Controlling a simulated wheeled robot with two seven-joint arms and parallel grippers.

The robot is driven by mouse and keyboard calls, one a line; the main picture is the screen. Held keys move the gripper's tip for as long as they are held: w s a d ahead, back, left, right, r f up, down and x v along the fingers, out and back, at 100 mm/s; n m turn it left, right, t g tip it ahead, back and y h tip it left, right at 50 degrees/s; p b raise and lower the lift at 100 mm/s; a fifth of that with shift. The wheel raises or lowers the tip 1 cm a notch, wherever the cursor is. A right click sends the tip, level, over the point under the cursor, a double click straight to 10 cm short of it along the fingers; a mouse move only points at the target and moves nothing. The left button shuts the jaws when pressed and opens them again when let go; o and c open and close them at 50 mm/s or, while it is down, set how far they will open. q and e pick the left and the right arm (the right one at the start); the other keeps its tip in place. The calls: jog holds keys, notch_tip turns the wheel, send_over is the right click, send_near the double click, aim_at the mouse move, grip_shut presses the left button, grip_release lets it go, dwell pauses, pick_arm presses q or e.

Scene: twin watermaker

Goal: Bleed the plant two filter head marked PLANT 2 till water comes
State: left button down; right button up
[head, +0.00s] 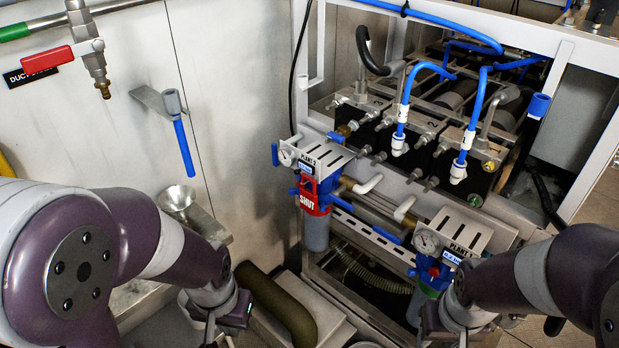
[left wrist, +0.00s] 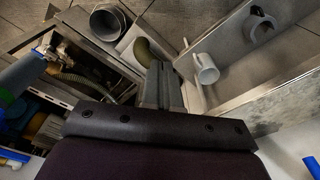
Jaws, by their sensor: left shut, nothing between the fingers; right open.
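The PLANT 2 filter head (head: 318,187) is blue, with a slotted bracket plate marked PLANT 2 (head: 312,156) above it and a round gauge (head: 286,157) at its left. A red SHUT tag (head: 308,195) hangs on its front. The grey bowl (head: 316,232) is below. No water shows at the head. My left gripper (head: 209,336) is low and to the left of the filter, apart from it; its fingers are shut and empty in the left wrist view (left wrist: 162,88). My right gripper (head: 436,328) is open at the bottom edge, partly cut off, beside the PLANT 1 filter (head: 436,270).
A metal funnel (head: 177,199) and a blue-handled tool (head: 184,148) are by the left wall. A red-handled valve (head: 48,61) is at upper left. An olive hose (head: 278,304) lies below the filter. The metal frame surrounds the pumps.

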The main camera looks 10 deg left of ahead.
pick_arm(q)
jog(key=w+d+f+m+t+b, duration=0.15)
jog(key=w+f+b, duration=0.35)
jog(key=f, duration=0.6)
jog(key=w+d+f+m+t+b, duration=0.1)
jog(key=w+m+t+b, duration=0.15)
jog(key=w+t, duration=0.8)
jog(key=w+a+r+m+t+y, duration=0.1)
jog(key=w+r+m+t, duration=0.1)
jog(key=r, duration=0.5)
jog(key=w+a+r+m+t+y, duration=0.1)
jog(key=w+r+m+t, duration=0.2)
jog(key=w+r+t, duration=0.2)
notch_tip(320, 180, up, 2)
jog(key=shift+w+r+m+y, duration=0.2)
jog(key=shift+w+m+y, duration=0.15)
jog(key=shift+w, duration=0.2)
pick_arm(e)
notch_tip(320, 180, down, 9)
jog(key=shift+r, duration=0.15)
pick_arm(q)
jog(key=w+d+b, duration=0.1)
jog(key=w+d, duration=0.4)
jog(key=w, duration=0.2)
pick_arm(e)
jog(key=shift+f, duration=0.75)
